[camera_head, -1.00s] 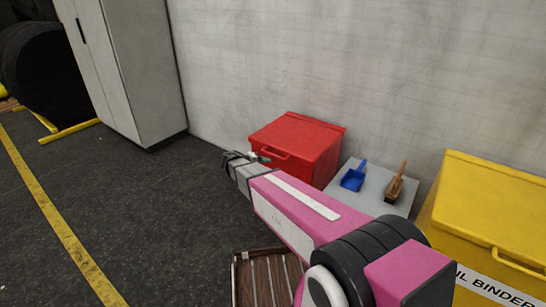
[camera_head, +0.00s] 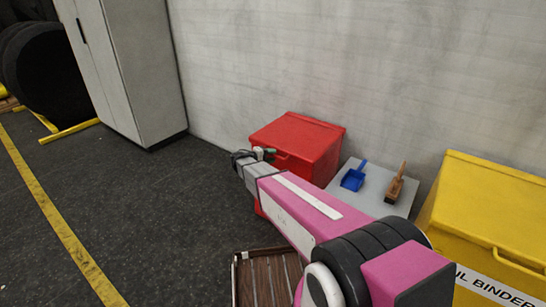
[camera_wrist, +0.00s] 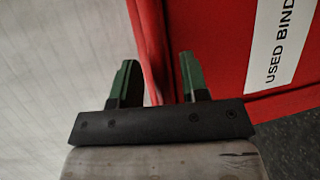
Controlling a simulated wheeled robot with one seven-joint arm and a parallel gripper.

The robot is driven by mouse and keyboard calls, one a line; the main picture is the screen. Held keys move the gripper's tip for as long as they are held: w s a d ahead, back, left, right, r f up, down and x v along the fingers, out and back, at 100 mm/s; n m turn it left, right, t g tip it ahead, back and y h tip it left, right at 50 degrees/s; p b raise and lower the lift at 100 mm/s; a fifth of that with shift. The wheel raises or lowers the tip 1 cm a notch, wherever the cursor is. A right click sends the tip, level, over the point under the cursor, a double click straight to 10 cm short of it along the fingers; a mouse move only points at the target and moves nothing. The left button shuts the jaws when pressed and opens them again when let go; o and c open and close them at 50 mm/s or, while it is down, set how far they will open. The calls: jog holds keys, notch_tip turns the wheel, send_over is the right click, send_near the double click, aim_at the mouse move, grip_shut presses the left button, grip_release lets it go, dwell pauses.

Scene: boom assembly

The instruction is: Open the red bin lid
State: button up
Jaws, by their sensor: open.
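The red bin (camera_head: 313,150) stands against the wall, and its lid (camera_head: 298,131) looks closed. My gripper (camera_head: 258,153) is at the bin's left front, close to the lid's front edge. In the wrist view my gripper (camera_wrist: 158,82) is open, with its two dark green-tipped fingers apart. The red rim of the bin (camera_wrist: 152,50) runs between the fingers. A white label reading "USED BIND" (camera_wrist: 272,45) shows on the bin's front. Part of the bin's front is hidden behind my arm in the head view. I cannot tell whether the fingers touch the bin.
A grey stand (camera_head: 366,200) with a blue dustpan (camera_head: 353,179) and a brush (camera_head: 395,186) is right of the red bin. A yellow bin (camera_head: 485,215) stands further right. A grey cabinet (camera_head: 130,70) is at left. A brown slatted item (camera_head: 265,278) lies below my arm.

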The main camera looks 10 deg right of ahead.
jog(key=shift+w+d+f, duration=0.1)
jog(key=shift+w+d, duration=0.1)
jog(key=shift+d, duration=0.35)
grip_shut()
